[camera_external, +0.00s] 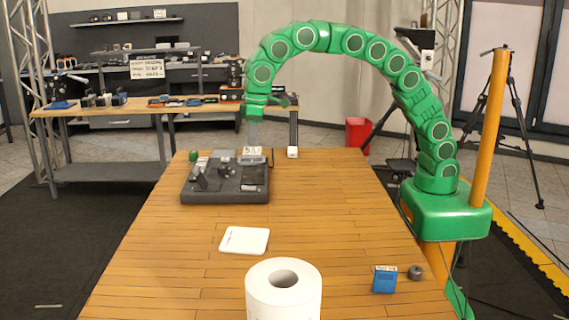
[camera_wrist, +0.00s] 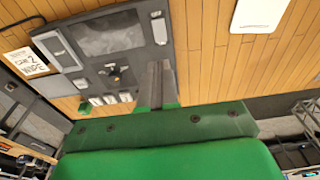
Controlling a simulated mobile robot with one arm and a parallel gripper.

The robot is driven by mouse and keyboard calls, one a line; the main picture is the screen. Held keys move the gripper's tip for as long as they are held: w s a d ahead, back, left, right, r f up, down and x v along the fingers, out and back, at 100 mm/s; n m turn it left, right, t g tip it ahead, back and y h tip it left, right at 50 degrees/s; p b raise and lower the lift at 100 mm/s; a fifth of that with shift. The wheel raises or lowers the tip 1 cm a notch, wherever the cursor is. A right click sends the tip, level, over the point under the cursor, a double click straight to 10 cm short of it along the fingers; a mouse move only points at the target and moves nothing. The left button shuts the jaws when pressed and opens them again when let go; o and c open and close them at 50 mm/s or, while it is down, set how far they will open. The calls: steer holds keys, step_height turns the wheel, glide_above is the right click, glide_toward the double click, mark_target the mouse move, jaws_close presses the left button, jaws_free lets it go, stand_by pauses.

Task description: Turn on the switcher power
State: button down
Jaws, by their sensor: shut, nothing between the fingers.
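The switcher is a dark grey panel unit (camera_external: 240,194) on the far left part of the wooden table. In the wrist view it is a grey board (camera_wrist: 72,29) with a dark screen-like area, a small lever-like part and a row of pale keys. I cannot make out which part is the power control. My gripper (camera_external: 253,142) points down above the far right part of the unit. In the wrist view its grey fingers (camera_wrist: 157,72) are together, empty, and overlap the board's edge. I cannot tell whether they touch it.
A white pad (camera_external: 244,240) lies mid-table, with a paper roll (camera_external: 283,290) at the near edge. A blue box (camera_external: 384,279) and a small grey object (camera_external: 416,272) are at the near right. A lettered card (camera_wrist: 25,62) is beside the unit. Table right of the unit is clear.

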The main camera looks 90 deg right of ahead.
mark_target(244, 186)
steer(key=shift+r, duration=0.1)
stand_by(0.3)
steer(key=shift+w, duration=0.65)
steer(key=f, duration=0.4)
steer(key=w+f, duration=0.1)
steer(key=f, duration=0.9)
steer(key=shift+w, duration=0.4)
steer(key=shift+f, duration=0.2)
steer(key=shift+s, duration=0.1)
steer(key=shift+s+r, duration=0.25)
steer(key=shift+s, duration=0.45)
